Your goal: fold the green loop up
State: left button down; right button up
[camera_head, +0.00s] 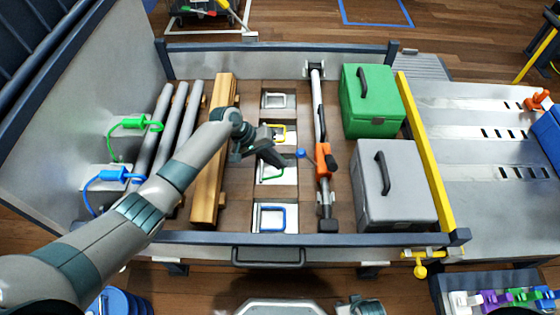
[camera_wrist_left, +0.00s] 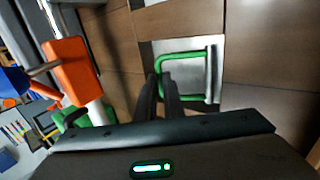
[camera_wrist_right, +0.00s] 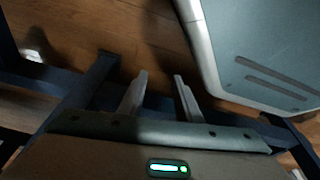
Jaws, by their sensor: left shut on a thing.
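The green loop (camera_head: 270,176) sits in a pale recessed plate in the bed floor, partly hidden by my left gripper (camera_head: 281,163) in the head view. In the left wrist view the loop (camera_wrist_left: 186,55) is a green U-shaped bar over a pale plate (camera_wrist_left: 190,75). My left gripper (camera_wrist_left: 161,84) is at the loop's near left corner, its fingers close together and shut on the bar. My right gripper (camera_wrist_right: 158,88) is open and empty, away from the loop, above a wood floor.
Blue (camera_head: 271,218), yellow (camera_head: 278,132) and grey (camera_head: 275,100) loops line up with it. Wooden beams (camera_head: 212,150) lie left; a bar with an orange ratchet (camera_head: 324,158) lies right. Green (camera_head: 372,108) and grey (camera_head: 396,200) cases stand farther right.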

pick_arm(q)
jog(key=shift+a+r+h, duration=0.2)
jog(key=shift+a+h, duration=0.2)
jog(key=shift+h, duration=0.2)
jog(key=shift+a+r+h+b, duration=0.35)
jog(key=shift+h+b, duration=0.1)
jog(key=shift+h, duration=0.15)
pick_arm(e)
jog(key=shift+w+r, duration=0.1)
jog(key=shift+r, duration=0.45)
jog(key=shift+w+r, duration=0.1)
jog(key=shift+w, duration=0.05)
pick_arm(q)
jog(key=c, duration=1.9)
grip_release()
jog(key=shift+o, duration=0.2)
jog(key=shift+r, duration=0.1)
